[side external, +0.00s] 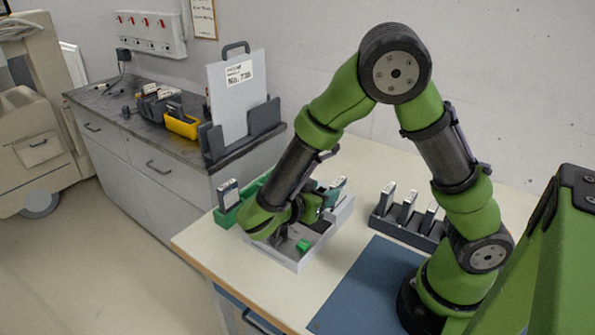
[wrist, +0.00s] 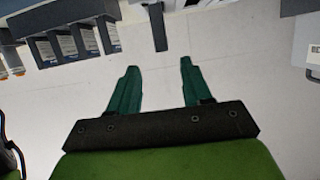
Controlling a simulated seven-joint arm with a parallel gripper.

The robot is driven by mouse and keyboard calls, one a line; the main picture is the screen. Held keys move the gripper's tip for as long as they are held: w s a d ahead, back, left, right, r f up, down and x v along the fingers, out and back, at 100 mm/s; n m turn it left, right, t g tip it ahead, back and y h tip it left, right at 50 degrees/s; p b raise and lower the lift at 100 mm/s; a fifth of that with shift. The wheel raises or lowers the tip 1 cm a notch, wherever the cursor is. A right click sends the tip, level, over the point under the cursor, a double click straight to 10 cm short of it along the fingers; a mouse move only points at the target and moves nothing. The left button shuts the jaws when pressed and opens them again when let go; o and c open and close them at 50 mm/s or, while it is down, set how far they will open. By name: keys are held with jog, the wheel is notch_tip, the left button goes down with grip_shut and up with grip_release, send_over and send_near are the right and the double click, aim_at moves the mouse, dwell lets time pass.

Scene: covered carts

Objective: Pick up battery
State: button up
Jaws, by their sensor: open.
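Several dark batteries with pale labels stand upright in a dark rack (side external: 408,228) on the light table. The middle battery (side external: 408,206) shows clearly in the side view. The wrist view shows batteries in a row (wrist: 75,43) at the upper left, beyond and left of my fingers. My gripper (side external: 335,190) is above the far side of a grey tray, left of the rack, and partly hidden by my wrist. In the wrist view my gripper (wrist: 156,64) has its teal fingers wide apart with nothing between them. It is apart from the batteries.
The grey tray (side external: 297,264) holds a small green item (side external: 303,245). A green bin (side external: 225,217) with a battery-like item (side external: 228,193) stands left of it. A blue mat (side external: 365,285) lies in front. A side counter holds a yellow bin (side external: 182,125) and an upright panel (side external: 232,100).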

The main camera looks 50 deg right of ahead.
aim_at(336, 183)
jog(key=x, duration=0.9)
jog(key=shift+w+d, duration=0.2)
grip_shut()
